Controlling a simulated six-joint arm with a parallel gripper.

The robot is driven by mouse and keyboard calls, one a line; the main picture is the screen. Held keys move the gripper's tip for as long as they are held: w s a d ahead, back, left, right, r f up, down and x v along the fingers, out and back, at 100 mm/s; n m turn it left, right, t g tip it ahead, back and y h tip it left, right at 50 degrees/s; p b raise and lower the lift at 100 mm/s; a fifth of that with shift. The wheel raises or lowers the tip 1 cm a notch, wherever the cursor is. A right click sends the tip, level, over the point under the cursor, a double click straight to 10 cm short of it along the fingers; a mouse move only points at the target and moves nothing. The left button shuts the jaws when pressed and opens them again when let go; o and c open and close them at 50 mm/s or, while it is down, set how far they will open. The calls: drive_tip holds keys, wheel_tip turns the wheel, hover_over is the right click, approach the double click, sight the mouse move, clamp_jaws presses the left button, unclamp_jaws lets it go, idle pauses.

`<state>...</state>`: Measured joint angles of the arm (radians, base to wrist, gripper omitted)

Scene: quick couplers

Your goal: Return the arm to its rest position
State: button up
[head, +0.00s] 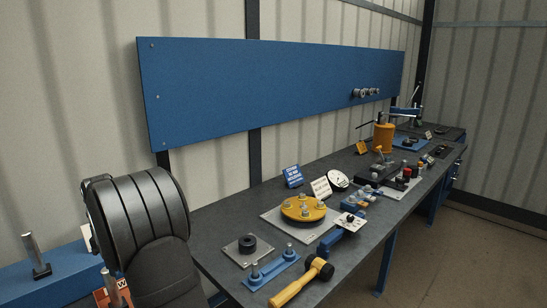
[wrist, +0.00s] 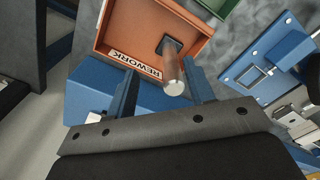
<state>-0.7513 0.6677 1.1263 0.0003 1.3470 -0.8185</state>
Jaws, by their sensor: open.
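My gripper (wrist: 160,78) shows in the wrist view with its two blue fingers spread apart. Nothing is clamped between them. A metal peg with a dark base (wrist: 172,72) shows between the fingers in the picture, at an orange bin marked REWORK (wrist: 118,22). I cannot tell how far the peg is from the fingers. In the head view, a large black ribbed part at the left is probably my own arm. It hides part of the orange bin (head: 103,298), and I cannot make out the gripper there.
A long dark workbench (head: 215,215) runs to the back right. It carries a yellow flange (head: 303,209), a mallet (head: 302,283), a black ring on a plate (head: 247,244) and a gauge (head: 338,180). A blue panel (head: 270,90) hangs behind. Floor at the right is clear.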

drive_tip(key=w+d+r, duration=0.2)
drive_tip(key=d+r, duration=0.3)
drive_tip(key=d, duration=0.2)
drive_tip(key=s+a+f, duration=0.2)
drive_tip(key=s+a, duration=1.6)
drive_tip(key=shift+f, duration=0.4)
drive_tip(key=w+d+r, duration=0.2)
drive_tip(key=w+d, duration=1.2)
drive_tip(key=shift+w+d+r, duration=0.2)
drive_tip(key=shift+w+r, duration=0.05)
drive_tip(key=shift+w, duration=0.1)
